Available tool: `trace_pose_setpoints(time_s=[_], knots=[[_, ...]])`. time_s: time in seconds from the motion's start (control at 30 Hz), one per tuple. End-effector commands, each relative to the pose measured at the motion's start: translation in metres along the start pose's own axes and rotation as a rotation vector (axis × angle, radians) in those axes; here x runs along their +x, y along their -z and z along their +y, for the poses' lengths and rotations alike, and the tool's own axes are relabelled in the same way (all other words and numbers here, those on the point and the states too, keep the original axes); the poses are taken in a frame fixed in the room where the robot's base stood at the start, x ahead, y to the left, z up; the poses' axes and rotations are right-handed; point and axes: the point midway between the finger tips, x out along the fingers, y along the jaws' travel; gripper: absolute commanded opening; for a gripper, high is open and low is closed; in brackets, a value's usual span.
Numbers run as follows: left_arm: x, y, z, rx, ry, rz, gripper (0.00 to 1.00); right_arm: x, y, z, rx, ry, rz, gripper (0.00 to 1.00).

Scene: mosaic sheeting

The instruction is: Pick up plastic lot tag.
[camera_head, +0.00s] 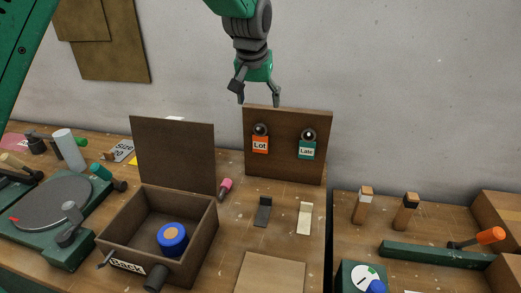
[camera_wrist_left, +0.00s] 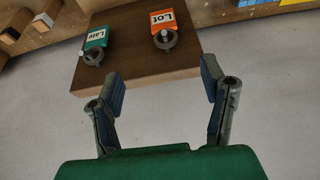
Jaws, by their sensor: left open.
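The orange plastic lot tag (camera_head: 260,145), lettered "Lot", hangs from a round knob on the left of an upright brown board (camera_head: 290,172). It also shows in the left wrist view (camera_wrist_left: 162,20). A green tag lettered "Late" (camera_head: 307,150) hangs on the board's right knob. It appears in the left wrist view (camera_wrist_left: 96,37) too. My left gripper (camera_head: 259,100) is above the board's top edge, fingers pointing down, open and empty. In the left wrist view its two fingers (camera_wrist_left: 162,88) are spread apart, with the board beyond them. My right gripper is not in view.
An open wooden box (camera_head: 205,228) with a "Back" label holds a blue roll (camera_head: 173,238); its raised lid (camera_head: 172,155) stands left of the board. A dark clip (camera_head: 263,212) and a pale clip (camera_head: 304,218) lie in front. A grey wall is behind.

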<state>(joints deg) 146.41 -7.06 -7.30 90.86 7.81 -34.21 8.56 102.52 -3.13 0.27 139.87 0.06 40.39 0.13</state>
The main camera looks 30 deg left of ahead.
Motion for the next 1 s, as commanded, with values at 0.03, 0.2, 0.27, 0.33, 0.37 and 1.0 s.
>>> trace_pose_setpoints(time_s=[0.03, 0.2, 0.27, 0.33, 0.37, 1.0], knots=[[0.010, -0.004, -0.001, -0.001, -0.001, -0.001, 0.66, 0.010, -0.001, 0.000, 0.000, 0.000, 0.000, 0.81], [0.021, -0.008, -0.003, -0.002, -0.002, -0.001, 0.66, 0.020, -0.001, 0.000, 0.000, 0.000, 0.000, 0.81], [0.026, -0.008, -0.004, -0.002, -0.002, -0.002, 0.66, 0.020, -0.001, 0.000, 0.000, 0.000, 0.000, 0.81], [0.036, -0.008, -0.004, -0.003, -0.002, -0.004, 0.66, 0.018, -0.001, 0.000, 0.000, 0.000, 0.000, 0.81], [0.042, -0.008, -0.005, -0.003, -0.002, -0.005, 0.66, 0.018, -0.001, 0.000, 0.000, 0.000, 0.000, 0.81], [0.127, -0.006, -0.007, -0.002, -0.001, -0.004, 0.66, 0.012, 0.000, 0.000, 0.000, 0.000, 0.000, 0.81]])
